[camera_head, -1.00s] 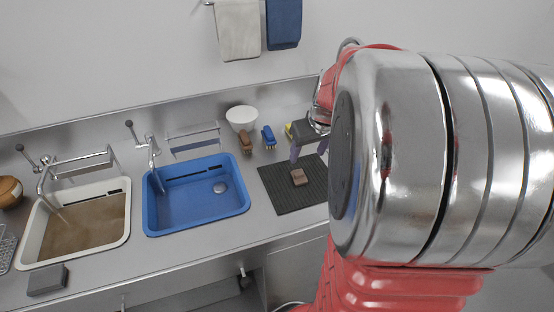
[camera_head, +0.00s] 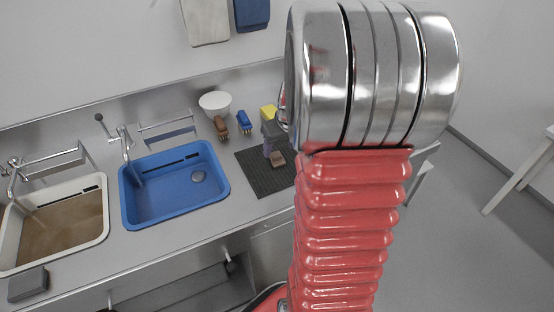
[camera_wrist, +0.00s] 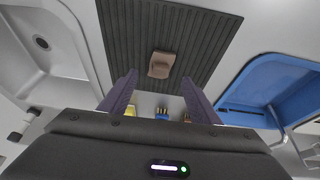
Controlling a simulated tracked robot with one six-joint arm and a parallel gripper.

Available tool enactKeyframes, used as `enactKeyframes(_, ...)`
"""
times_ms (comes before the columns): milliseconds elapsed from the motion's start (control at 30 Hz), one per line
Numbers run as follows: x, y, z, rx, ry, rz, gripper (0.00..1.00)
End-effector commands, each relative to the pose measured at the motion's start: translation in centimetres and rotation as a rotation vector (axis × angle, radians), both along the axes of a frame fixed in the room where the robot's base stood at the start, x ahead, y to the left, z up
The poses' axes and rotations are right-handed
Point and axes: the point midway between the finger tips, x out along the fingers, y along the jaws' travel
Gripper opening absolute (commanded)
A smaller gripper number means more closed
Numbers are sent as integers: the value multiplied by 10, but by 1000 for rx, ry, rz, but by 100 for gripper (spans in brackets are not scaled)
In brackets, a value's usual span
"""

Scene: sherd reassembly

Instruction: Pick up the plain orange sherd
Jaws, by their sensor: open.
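A small brownish sherd (camera_head: 277,159) lies on the dark ribbed mat (camera_head: 255,178), right of the blue sink. It looks more dull brown than orange. In the wrist view the sherd (camera_wrist: 161,65) lies just beyond my fingertips, centred between them. My gripper (camera_wrist: 160,84) is open, with one finger on each side and nothing between them. In the head view my gripper (camera_head: 269,150) is above the mat beside the sherd, partly hidden by my arm. The exact height above the mat is unclear.
A blue sink (camera_head: 180,190) and a white sink with brown water (camera_head: 50,230) are to the left. Behind the mat stand a white bowl (camera_head: 215,103), a brown brush (camera_head: 221,127), a blue brush (camera_head: 243,121) and a yellow object (camera_head: 268,112). A grey block (camera_head: 28,284) lies at front left.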

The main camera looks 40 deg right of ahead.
Motion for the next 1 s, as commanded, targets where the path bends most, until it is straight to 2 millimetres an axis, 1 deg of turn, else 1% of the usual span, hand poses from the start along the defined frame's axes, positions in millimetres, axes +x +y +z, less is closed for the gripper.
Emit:
enactKeyframes(333,0,-1,-2,-1,0,-1,57)
enactKeyframes(433,1,-1,-5,1,1,-2,57)
enactKeyframes(567,5,-2,-16,2,2,-2,57)
enactKeyframes(800,14,-5,-42,2,0,-1,57)
enactKeyframes(900,17,-6,-48,0,0,-1,57)
enactKeyframes(1000,18,-7,-50,0,-1,-1,57)
